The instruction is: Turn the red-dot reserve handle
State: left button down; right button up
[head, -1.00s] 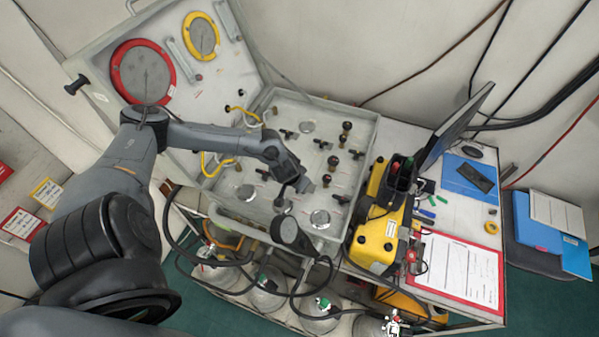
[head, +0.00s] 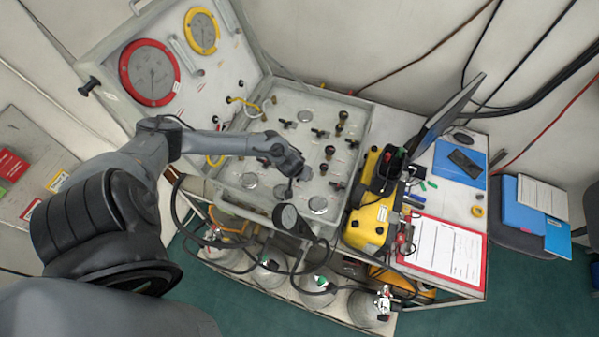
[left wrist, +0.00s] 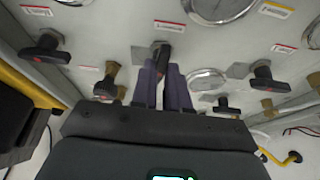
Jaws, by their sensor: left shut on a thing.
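My left gripper (head: 300,174) reaches over the open air panel (head: 230,190) in the head view, its jaws down among the handles. In the left wrist view its two fingers (left wrist: 165,84) are closed around a black handle (left wrist: 162,56) below a red-edged label. This handle points along the fingers, while the black handles at left (left wrist: 42,48) and right (left wrist: 266,76) lie more sideways. I cannot clearly tell a red dot on the held handle; the fingers cover part of it. In the head view the gripper hides it. My right gripper is not in view.
Round gauges (left wrist: 207,82) and brass knobs (left wrist: 108,80) sit close to the held handle. A yellow case (head: 372,215) stands right of the panel. Gas cylinders (head: 270,272) stand below.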

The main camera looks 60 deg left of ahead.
pick_arm(q)
jog(key=c, duration=1.1)
grip_release()
jog(key=v, duration=1)
jog(key=shift+s+r+p, duration=0.2)
jog(key=shift+r+p, duration=0.15)
jog(key=shift+p, duration=0.05)
